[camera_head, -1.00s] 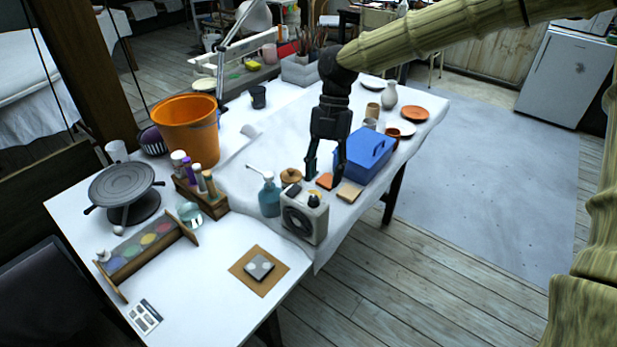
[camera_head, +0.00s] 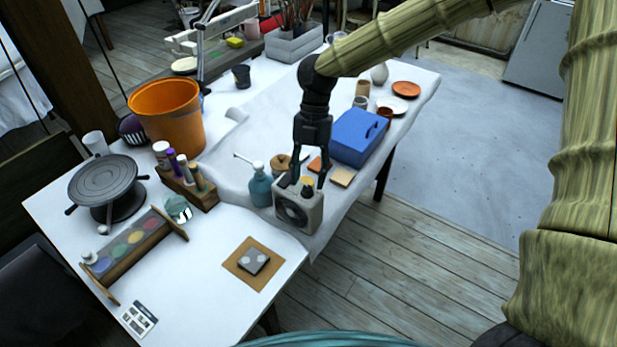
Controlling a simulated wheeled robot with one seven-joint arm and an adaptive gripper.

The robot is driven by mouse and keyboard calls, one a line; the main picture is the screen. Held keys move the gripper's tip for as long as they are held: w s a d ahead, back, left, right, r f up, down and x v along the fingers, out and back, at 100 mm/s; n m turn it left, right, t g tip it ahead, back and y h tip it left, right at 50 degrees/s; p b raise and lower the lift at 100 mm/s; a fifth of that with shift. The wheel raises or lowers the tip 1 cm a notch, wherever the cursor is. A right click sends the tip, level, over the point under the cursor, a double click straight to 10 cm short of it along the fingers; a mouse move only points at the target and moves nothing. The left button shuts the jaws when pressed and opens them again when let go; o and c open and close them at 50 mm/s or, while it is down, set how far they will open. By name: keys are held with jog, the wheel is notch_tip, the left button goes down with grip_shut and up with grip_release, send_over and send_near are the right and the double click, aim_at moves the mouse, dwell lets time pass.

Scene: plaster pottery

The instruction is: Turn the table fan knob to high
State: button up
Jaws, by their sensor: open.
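The table fan (camera_head: 297,211) is a small grey-white box with a dark round grille, standing near the front edge of the white-covered table. Its knob (camera_head: 307,186) shows as a small yellowish and dark spot on top; its setting is too small to read. My gripper (camera_head: 308,184) points down with its two dark fingers apart, one on each side of the knob. I cannot tell whether the fingers touch it.
A teal pump bottle (camera_head: 260,188) stands close left of the fan. Behind it are small tiles (camera_head: 342,176) and a blue box (camera_head: 358,138). A brown board with a dark square pad (camera_head: 253,262) lies front left. An orange bucket (camera_head: 170,115) stands farther back left.

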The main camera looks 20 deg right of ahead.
jog(key=shift+x, duration=0.95)
grip_shut()
